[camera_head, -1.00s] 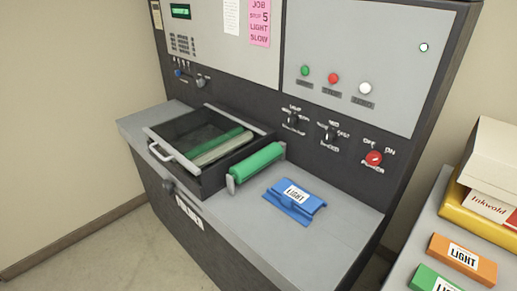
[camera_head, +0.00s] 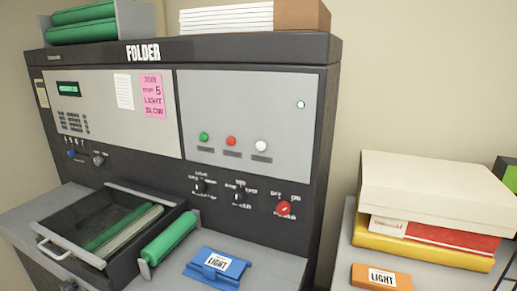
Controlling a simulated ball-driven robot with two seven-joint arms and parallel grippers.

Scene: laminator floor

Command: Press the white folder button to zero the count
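The folder machine (camera_head: 100,48) stands across the left and middle of the head view, with FOLDER lettered on its top band. The white button (camera_head: 261,146) is the rightmost of three in a row on the light grey panel (camera_head: 245,105). A green button (camera_head: 204,137) and a red button (camera_head: 231,141) sit to its left. A small green display (camera_head: 68,89) is lit at the upper left; its digits are too small to read. Neither of my grippers is in view.
Below the buttons are two black selector knobs and a red power knob (camera_head: 284,208). An open tray (camera_head: 50,222), a green roller (camera_head: 170,238) and a blue LIGHT piece (camera_head: 217,265) lie on the ledge. A side table at right holds boxes (camera_head: 435,190) and an orange LIGHT block (camera_head: 381,278).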

